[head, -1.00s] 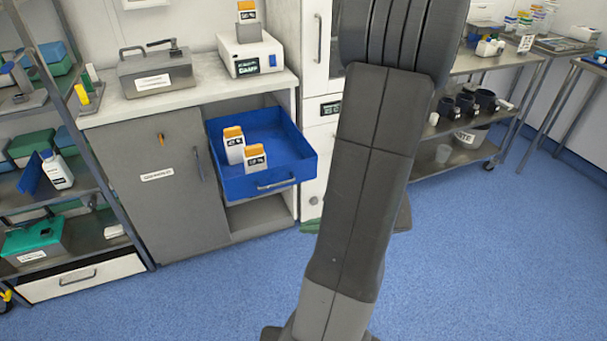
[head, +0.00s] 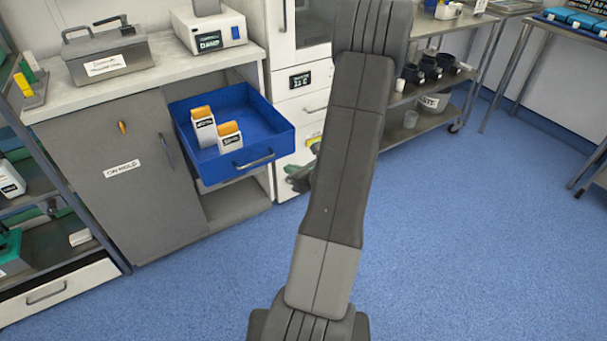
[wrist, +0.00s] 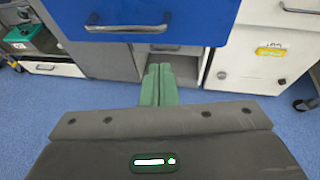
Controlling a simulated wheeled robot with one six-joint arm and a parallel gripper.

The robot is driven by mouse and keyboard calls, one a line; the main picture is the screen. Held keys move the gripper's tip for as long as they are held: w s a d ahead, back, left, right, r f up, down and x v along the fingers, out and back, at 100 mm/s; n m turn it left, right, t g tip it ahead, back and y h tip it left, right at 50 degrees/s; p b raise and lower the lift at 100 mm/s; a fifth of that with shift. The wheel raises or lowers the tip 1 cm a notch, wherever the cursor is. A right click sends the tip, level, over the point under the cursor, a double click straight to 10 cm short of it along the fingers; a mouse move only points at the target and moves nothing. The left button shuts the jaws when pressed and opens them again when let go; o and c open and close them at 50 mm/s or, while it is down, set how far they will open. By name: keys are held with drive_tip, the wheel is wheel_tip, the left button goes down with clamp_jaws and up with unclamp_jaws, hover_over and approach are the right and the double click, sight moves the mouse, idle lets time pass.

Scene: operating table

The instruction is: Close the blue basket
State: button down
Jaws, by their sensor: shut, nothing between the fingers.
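The blue basket (head: 275,148) is a drawer-like tray pulled out of the grey cabinet, with a metal handle on its front. Two white boxes with orange tops, a left one (head: 204,131) and a right one (head: 230,141), stand inside it. In the wrist view the basket's blue front (wrist: 205,22) and its handle (wrist: 128,29) fill the top. My gripper (wrist: 160,70) has green fingers, shut together and empty. The fingertips appear just below the basket's lower edge; I cannot tell whether they touch it. In the head view my arm hides most of the gripper.
The grey cabinet (head: 115,190) stands left of the basket, with an open shelf space (head: 240,200) below it. A white drawer unit (head: 297,142) stands to the right. A metal shelf rack (head: 75,235) is at far left. The blue floor (head: 450,240) at right is clear.

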drive_tip(key=w+a, duration=0.3)
drive_tip(key=shift+w+a+r, duration=0.15)
drive_tip(key=shift+w+a, duration=0.15)
drive_tip(key=shift+a, duration=0.05)
drive_tip(key=shift+w+a, duration=0.1)
